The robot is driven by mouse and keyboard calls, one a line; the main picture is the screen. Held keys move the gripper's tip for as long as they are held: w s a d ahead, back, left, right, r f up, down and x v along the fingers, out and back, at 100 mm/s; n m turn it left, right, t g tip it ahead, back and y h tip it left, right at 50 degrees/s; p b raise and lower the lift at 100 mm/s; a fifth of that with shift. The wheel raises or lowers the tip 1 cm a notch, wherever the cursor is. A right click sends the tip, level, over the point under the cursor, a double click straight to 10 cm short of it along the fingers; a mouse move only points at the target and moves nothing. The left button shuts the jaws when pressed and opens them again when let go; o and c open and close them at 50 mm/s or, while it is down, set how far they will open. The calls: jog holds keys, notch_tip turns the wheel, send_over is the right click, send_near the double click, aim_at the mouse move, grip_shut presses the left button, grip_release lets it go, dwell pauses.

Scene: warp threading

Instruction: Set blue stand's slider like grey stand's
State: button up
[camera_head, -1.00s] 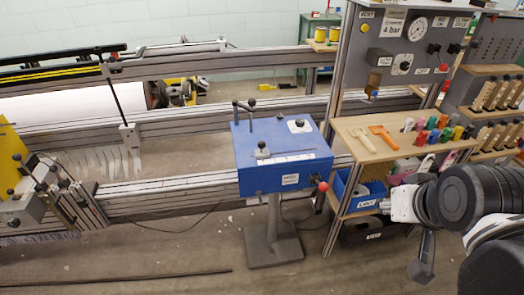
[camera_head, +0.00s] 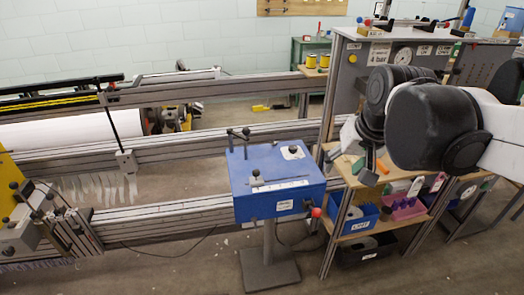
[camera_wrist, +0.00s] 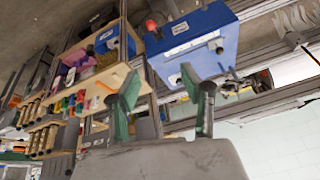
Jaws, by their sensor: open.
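The blue stand (camera_head: 270,205) is a blue box on a grey pedestal in the middle of the head view. Its top has a pale scale strip, a rod and a small knobbed slider (camera_head: 257,178) near the left end of the strip. The blue stand also shows, turned over, in the wrist view (camera_wrist: 190,48). A grey box with dark knobs (camera_head: 18,238) stands at the far left; I cannot tell if it is the grey stand, nor read a slider there. My gripper (camera_wrist: 160,88) is open and empty, apart from the blue stand, over the wooden shelf side.
A wooden shelf (camera_head: 345,165) with tools and blue and purple bins (camera_head: 405,207) stands right of the blue stand. A grey panel (camera_head: 348,70) with a gauge rises behind it. Long metal rails (camera_head: 160,215) run behind and left of the blue stand.

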jog(key=w+a+g+p, duration=0.1)
jog(key=w+a+p, duration=0.1)
jog(key=w+a, duration=0.5)
jog(key=n+g+y+p, duration=0.1)
jog(key=g+p, duration=0.3)
jog(key=p, duration=0.1)
send_near(257, 170)
jog(key=f, duration=0.3)
jog(key=a+f, duration=0.1)
jog(key=f, duration=0.3)
jog(key=a+f, duration=0.1)
jog(key=f, duration=0.3)
jog(key=shift+s+a, duration=0.1)
grip_shut()
